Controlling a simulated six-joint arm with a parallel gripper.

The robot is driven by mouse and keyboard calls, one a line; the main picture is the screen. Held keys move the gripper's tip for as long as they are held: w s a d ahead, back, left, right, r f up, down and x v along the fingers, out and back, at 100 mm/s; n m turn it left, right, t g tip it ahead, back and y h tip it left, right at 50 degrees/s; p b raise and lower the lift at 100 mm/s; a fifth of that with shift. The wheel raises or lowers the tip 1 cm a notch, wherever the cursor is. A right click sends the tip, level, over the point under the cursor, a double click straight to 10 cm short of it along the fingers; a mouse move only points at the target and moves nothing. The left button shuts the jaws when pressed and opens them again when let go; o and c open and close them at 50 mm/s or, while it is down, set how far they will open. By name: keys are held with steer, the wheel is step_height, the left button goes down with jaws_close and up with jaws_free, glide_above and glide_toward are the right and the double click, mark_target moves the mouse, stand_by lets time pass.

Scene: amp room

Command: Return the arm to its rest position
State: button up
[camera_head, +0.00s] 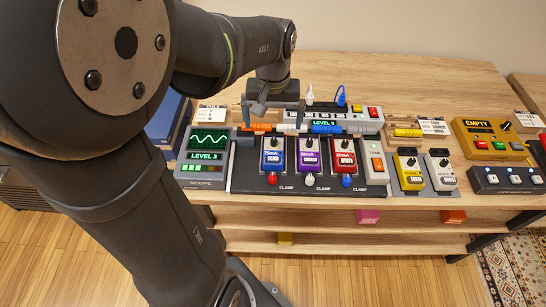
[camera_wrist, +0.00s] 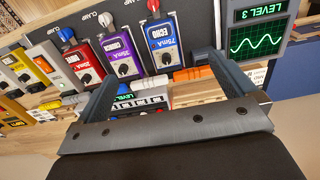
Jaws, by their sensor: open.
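My arm reaches from the left of the head view over the back of a wooden workbench (camera_head: 420,75). My gripper (camera_head: 273,116) is above the row of colored plugs behind the pedals. In the wrist view, my gripper (camera_wrist: 165,72) has its two fingers wide apart. Nothing is held between them. An orange plug (camera_wrist: 192,73) and a white plug (camera_wrist: 150,92) show beyond the gap, below the gripper. I cannot tell how high the fingertips are above them.
A black pedalboard (camera_head: 245,180) carries blue (camera_head: 273,155), purple (camera_head: 309,155) and red (camera_head: 343,155) pedals. A scope (camera_head: 203,155) reading LEVEL 3 stands left. Yellow (camera_head: 409,170) and grey (camera_head: 440,170) pedals stand right. A yellow EMPTY box (camera_head: 482,137) sits farther right.

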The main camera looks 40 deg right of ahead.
step_height(320, 180, up, 10)
stand_by(0.6)
steer(key=shift+c, duration=0.4)
